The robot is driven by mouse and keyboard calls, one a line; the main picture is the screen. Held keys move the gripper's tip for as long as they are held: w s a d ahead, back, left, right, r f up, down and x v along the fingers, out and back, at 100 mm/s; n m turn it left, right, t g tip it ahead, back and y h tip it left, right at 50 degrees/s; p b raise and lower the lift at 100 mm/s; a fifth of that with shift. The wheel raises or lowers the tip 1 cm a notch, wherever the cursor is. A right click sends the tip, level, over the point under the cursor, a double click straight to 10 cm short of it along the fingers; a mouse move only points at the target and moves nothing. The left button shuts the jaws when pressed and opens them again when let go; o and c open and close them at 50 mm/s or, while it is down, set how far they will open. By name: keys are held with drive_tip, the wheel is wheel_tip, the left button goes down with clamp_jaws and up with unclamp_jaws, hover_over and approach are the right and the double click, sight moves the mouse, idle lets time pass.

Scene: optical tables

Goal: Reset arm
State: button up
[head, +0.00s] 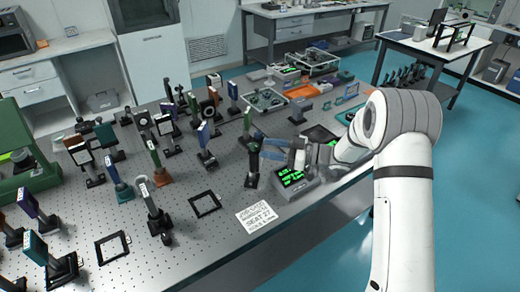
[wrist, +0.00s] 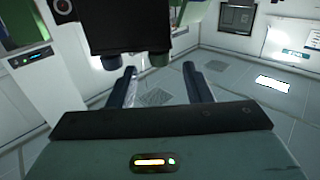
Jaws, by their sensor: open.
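My arm reaches in from the right over the perforated optical table (head: 150,235). My gripper (head: 258,140), with bluish fingers, is above the table near its front edge, just left of the arm's wrist. A dark block (wrist: 125,25) fills the top of the wrist view, close to the fingers.
A white printed card (head: 257,217) and an empty black frame (head: 205,204) lie nearby. Several mounted optics crowd the left. An orange tray (head: 302,91) lies behind. Open blue floor (head: 465,190) is at right.

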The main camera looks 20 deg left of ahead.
drive_tip(key=shift+d, duration=0.25)
drive_tip(key=w+d+r+m+t+h, duration=0.5)
drive_tip(key=w+d+r+t, duration=0.25)
drive_tip(key=t, duration=0.25)
drive_tip(key=s+d+r+m+t+h, duration=0.25)
drive_tip(key=d+m+h, duration=0.2)
drive_tip(key=d, duration=0.35)
drive_tip(key=s+d+r+m+t+h, duration=0.1)
drive_tip(key=s+d+r+m+h, duration=0.25)
drive_tip(key=d+h, duration=0.3)
drive_tip(key=s+d+f+m+g, duration=0.1)
drive_tip(key=s+d+m+g, duration=0.1)
drive_tip(key=s, duration=0.8)
drive_tip(key=s+d+f+m+g+h, duration=0.1)
drive_tip(key=s+d+f+g, duration=0.1)
drive_tip(key=s, duration=0.8)
drive_tip(key=s+d+f+m+g+h, duration=0.1)
drive_tip(key=s+g, duration=0.4)
drive_tip(key=s, duration=0.5)
drive_tip(key=d+m, duration=0.1)
drive_tip(key=d, duration=0.1)
drive_tip(key=shift+d+f+m, duration=0.15)
drive_tip(key=shift+d+m, duration=0.15)
